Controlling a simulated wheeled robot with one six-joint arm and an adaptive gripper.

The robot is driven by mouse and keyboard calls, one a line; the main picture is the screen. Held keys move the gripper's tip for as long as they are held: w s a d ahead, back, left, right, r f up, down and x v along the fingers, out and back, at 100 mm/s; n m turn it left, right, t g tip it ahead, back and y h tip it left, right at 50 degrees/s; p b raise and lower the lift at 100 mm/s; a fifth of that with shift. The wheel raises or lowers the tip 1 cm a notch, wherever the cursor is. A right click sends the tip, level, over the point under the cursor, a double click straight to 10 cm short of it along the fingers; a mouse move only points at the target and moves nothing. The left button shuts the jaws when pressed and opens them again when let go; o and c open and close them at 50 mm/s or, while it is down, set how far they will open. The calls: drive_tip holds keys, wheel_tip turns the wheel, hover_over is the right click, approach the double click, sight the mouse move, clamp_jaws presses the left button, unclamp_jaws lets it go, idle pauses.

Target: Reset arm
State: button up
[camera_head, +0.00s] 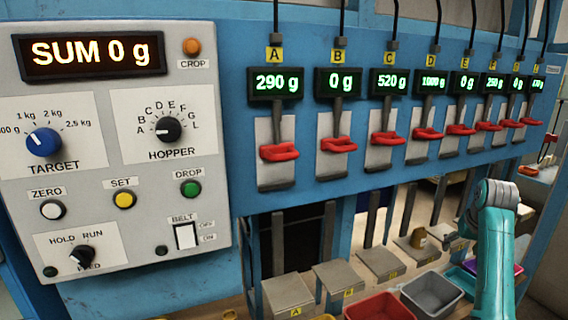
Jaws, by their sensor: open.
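My teal arm (495,255) rises at the lower right, with a grey joint near its top. My gripper cannot be made out in this view; it is hidden or outside the picture.
A control panel (115,195) reads SUM 0 g at left. A row of scale displays (274,83) with red handles (279,152) runs along the blue frame.

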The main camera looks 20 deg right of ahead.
drive_tip(key=a+f+n+t, duration=0.1)
drive_tip(key=a+f, duration=0.6)
drive_tip(key=f, duration=0.4)
drive_tip(key=a+f+t, duration=0.1)
drive_tip(key=a+f, duration=0.7)
drive_tip(key=f, duration=0.3)
drive_tip(key=s+a+f+n+t, duration=0.1)
drive_tip(key=s+a+f+t, duration=0.1)
drive_tip(key=s+a+f, duration=0.5)
drive_tip(key=s+a+f+n+t, duration=0.1)
drive_tip(key=s+a+f, duration=0.35)
drive_tip(key=a, duration=0.45)
drive_tip(key=s+a+r+n+t, duration=0.1)
drive_tip(key=s+a+r+t, duration=0.1)
drive_tip(key=s+a, duration=0.55)
drive_tip(key=s+a+r+n+t, duration=0.1)
drive_tip(key=s+a, duration=0.4)
drive_tip(key=s, duration=0.6)
drive_tip(key=s+a+r+n+t+y, duration=0.1)
drive_tip(key=s+a+r, duration=0.1)
drive_tip(key=s+r, duration=0.6)
drive_tip(key=s+a+r+t+y, duration=0.1)
drive_tip(key=s+a+r+t, duration=0.1)
drive_tip(key=s+r, duration=0.5)
drive_tip(key=shift+s+a+r+n+y, duration=0.35)
drive_tip(key=shift+a+r+n, duration=0.1)
drive_tip(key=shift+a, duration=0.2)
